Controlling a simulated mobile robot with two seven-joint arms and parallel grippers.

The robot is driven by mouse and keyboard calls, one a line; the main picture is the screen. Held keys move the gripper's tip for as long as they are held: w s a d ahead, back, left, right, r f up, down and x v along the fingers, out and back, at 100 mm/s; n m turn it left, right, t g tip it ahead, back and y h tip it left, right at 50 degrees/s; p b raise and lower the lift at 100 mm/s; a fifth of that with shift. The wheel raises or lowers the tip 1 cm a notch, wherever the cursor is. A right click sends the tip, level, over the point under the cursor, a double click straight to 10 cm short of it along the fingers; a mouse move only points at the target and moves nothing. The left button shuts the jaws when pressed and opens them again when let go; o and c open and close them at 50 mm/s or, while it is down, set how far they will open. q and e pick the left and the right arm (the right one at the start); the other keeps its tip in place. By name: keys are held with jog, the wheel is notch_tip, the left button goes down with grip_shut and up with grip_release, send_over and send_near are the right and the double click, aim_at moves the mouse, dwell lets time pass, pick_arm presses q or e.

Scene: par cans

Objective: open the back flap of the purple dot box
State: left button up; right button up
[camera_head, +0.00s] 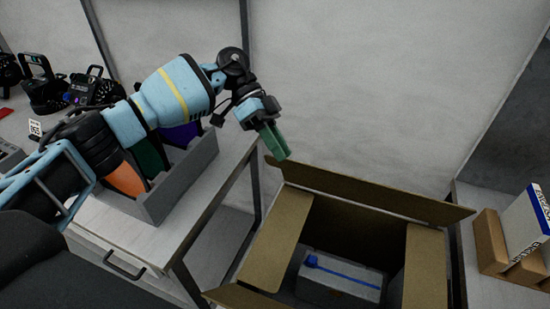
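An open cardboard box (349,228) stands low at the lower middle, between two tables. Its back flap (372,194) is folded up and outward along the far side, toward the wall. The left flap (276,243) and right flap (425,268) are also spread from the opening, and part of the front flap (240,297) shows at the bottom edge. I see no purple dot on the visible faces. My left gripper (275,143) has green fingers that look closed together and empty. It hangs above and near the back flap's left corner, apparently apart from it. My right gripper is out of view.
A grey case with a blue strap (340,281) lies inside the box. A grey bin with coloured dividers (179,182) stands on the left table (196,212), under my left arm. Black lamps (93,88) stand behind. Small boxes (512,245) sit on the right table.

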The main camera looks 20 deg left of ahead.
pick_arm(q)
jog(key=shift+s+d+r+p, duration=0.15)
jog(key=shift+s+d, duration=0.1)
jog(key=shift+s, duration=0.6)
jog(key=shift+s+d+p, duration=0.2)
jog(key=shift+s+d, duration=0.05)
jog(key=shift+s, duration=0.55)
jog(key=shift+s+d+r+p, duration=0.15)
jog(key=shift+s+d, duration=0.1)
jog(key=shift+s, duration=0.6)
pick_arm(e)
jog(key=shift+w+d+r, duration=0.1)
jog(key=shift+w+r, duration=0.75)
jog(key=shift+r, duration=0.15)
